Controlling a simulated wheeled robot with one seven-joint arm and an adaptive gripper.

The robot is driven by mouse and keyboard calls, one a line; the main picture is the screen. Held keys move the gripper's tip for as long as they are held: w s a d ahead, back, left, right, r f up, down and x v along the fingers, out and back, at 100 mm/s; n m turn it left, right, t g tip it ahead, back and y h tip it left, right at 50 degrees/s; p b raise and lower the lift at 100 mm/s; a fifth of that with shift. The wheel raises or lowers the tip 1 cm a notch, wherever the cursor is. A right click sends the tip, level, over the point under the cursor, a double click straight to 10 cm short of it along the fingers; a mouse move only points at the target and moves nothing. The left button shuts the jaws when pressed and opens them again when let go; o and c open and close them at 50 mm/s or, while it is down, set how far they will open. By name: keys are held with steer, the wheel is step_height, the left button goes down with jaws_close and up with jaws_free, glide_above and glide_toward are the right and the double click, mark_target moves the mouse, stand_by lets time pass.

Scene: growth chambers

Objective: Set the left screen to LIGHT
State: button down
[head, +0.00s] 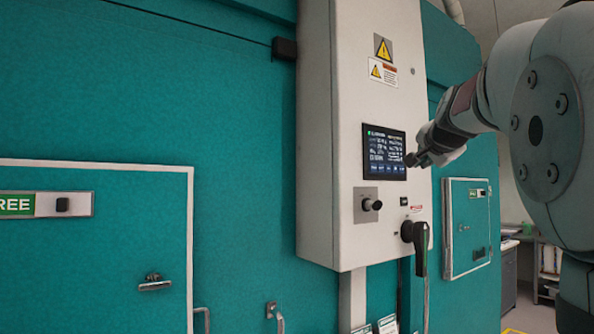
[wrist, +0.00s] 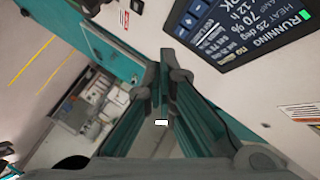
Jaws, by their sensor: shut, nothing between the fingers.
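One dark screen (head: 385,152) is set in the front of a white control box (head: 345,90); whether it is the left one, I cannot tell. In the wrist view the screen (wrist: 245,28) is tilted and cut off by the top edge. It shows RUNNING, HEAT, 25 deg, 70 % and 12 h, with blue buttons along one side. My gripper (head: 412,160) is shut and empty, by the screen's lower right edge. In the wrist view my gripper (wrist: 165,82) points past the screen's button side. I cannot tell whether it touches the panel. No LIGHT label is readable.
Below the screen are a knob (head: 371,205) on a metal plate and a black lever handle (head: 418,245). Warning labels (head: 383,60) sit above. Teal chamber walls (head: 240,120) flank the box. A small teal door (head: 468,228) is at right; open floor (head: 528,315) lies beyond.

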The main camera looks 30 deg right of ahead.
steer(key=w+b, duration=0.3)
steer(key=w, duration=0.5)
steer(key=shift+w+a, duration=0.25)
steer(key=shift+a, duration=0.05)
steer(key=shift+w, duration=0.1)
stand_by(1.1)
steer(key=shift+w, duration=0.35)
steer(key=shift+w+b, duration=0.3)
stand_by(0.6)
stand_by(0.4)
steer(key=shift+s, duration=0.75)
steer(key=shift+s, duration=0.1)
steer(key=shift+s+d+p, duration=0.2)
steer(key=shift+s+p, duration=0.65)
steer(key=shift+s, duration=1.55)
